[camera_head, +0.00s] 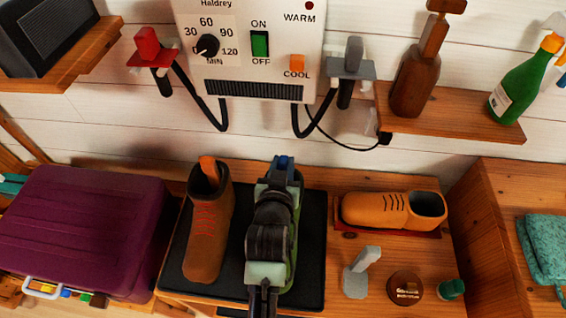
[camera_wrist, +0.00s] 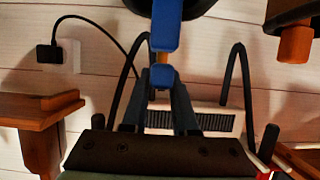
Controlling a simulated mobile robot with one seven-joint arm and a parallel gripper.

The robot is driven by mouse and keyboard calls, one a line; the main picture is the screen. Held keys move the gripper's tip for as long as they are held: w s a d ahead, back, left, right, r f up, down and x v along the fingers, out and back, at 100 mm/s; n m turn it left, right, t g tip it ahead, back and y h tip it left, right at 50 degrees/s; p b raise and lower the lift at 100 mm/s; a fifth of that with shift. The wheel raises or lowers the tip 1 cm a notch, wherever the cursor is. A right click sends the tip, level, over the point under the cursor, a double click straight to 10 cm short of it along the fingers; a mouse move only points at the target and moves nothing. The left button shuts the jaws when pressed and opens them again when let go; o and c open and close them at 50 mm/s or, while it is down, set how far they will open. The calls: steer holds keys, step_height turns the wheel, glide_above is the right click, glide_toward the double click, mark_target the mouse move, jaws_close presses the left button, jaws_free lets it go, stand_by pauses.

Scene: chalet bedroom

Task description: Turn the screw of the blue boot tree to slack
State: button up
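The blue boot tree shows as a bright blue upright piece with a blue knob below it in the wrist view (camera_wrist: 163,75), joined by a short yellowish-orange length. In the head view only a blue tip (camera_head: 284,162) shows, just beyond my fingers. My gripper (camera_wrist: 161,88) has both grey fingers drawn in on either side of the blue knob and appears shut on it. In the head view my gripper (camera_head: 282,177) reaches over the middle of the black mat (camera_head: 315,265). My arm hides most of the boot beneath; a green edge shows beside it.
A brown boot (camera_head: 205,235) with an orange boot tree (camera_head: 208,168) stands close on the left. A tan shoe (camera_head: 385,210) lies right on a red base. A grey object (camera_head: 360,275), round tin (camera_head: 405,288) and purple suitcase (camera_head: 85,230) are near. The dryer (camera_head: 250,50) and hoses hang behind.

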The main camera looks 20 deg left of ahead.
jaws_close()
steer(key=shift+f+n+y+b, duration=0.1)
steer(key=shift+n+y+b, duration=0.2)
steer(key=shift+n+y, duration=0.15)
steer(key=shift+d+n+g+y+b, duration=0.1)
steer(key=shift+n+g+y+b, duration=0.5)
steer(key=shift+n+y+b, duration=0.4)
steer(key=n+g+y+b, duration=0.1)
steer(key=n+y+b, duration=0.1)
steer(key=b, duration=0.1)
steer(key=n+g+y+b, duration=0.1)
steer(key=n+g+b, duration=0.1)
steer(key=b, duration=0.1)
steer(key=shift+w+f+y, duration=0.1)
steer(key=shift+f+y, duration=0.1)
steer(key=shift+y, duration=0.15)
steer(key=n+g+y+b, duration=0.1)
steer(key=n+g+b, duration=0.2)
steer(key=b, duration=0.1)
steer(key=n+g+y+b, duration=0.2)
steer(key=n+g+b, duration=0.1)
steer(key=g+b, duration=0.1)
steer(key=n+g+b, duration=0.5)
steer(key=shift+r, duration=0.2)
steer(key=shift+s+g+h, duration=0.2)
steer(key=shift+g+h, duration=0.1)
steer(key=shift+g, duration=0.1)
